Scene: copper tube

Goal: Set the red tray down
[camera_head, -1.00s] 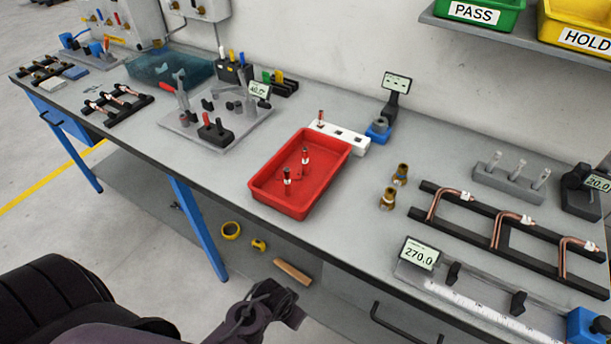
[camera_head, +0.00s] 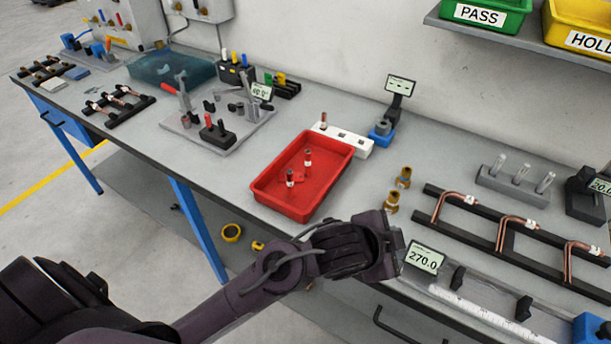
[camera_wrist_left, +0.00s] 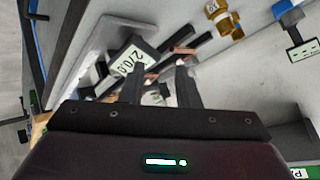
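The red tray (camera_head: 318,187) rests flat on the grey workbench, near the middle of the head view. Several small pieces with dark and red parts (camera_head: 308,162) are inside it, two of them upright. My left gripper (camera_head: 398,252) is to the right of the tray and nearer the bench's front edge, close to the 270.0 display, and does not touch the tray. In the left wrist view its two fingers (camera_wrist_left: 160,88) are apart with nothing held between them. The tray is not visible in the wrist view. My right gripper is not visible.
A white holder block (camera_head: 345,139) stands behind the tray. Brass fittings (camera_head: 391,202) sit to its right, then a black rack with bent copper tubes (camera_head: 513,224). The 270.0 display (camera_head: 424,259) tops a measuring fixture.

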